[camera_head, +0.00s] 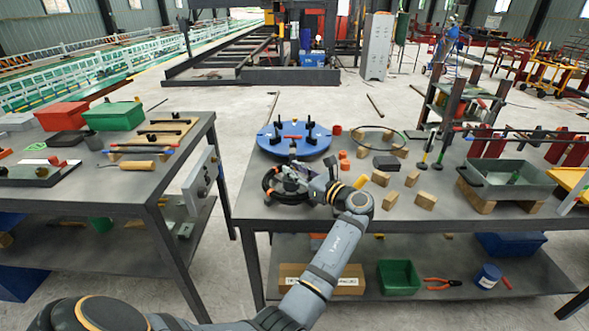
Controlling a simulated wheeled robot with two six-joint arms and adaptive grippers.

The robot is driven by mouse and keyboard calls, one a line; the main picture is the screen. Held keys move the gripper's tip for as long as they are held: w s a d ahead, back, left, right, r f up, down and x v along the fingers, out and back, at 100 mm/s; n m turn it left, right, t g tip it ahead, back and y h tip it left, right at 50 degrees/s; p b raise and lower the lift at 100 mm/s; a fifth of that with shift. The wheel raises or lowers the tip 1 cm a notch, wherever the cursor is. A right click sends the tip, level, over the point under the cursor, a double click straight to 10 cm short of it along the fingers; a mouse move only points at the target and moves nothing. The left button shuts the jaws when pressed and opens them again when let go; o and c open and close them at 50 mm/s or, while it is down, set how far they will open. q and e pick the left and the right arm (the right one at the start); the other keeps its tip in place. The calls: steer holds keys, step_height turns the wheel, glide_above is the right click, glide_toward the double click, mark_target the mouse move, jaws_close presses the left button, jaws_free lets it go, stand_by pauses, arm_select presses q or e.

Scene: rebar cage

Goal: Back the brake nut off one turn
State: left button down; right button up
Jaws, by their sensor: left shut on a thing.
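My left arm reaches in from the bottom left over the front of the right-hand table. My left gripper (298,178) is at a dark round wheel-like unit (270,193) near the table's left front edge. The gripper is shut on a small part at the top of this unit, which I take to be the brake nut. The nut itself is too small and too covered by the gripper to make out. The blue round plate (268,143) with black upright posts lies just behind the unit. My right gripper is not in view.
Several wooden blocks (424,200), a black block (386,163) and a grey tray (540,180) lie to the right. A wire ring (406,139) lies behind. A second table (110,188) with red and green boxes stands at left, across a gap.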

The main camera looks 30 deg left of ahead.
arm_select(q)
steer(key=shift+n+g, duration=0.6)
steer(key=shift+g, duration=0.3)
steer(key=c, duration=1.1)
jaws_free()
step_height(320, 180, up, 10)
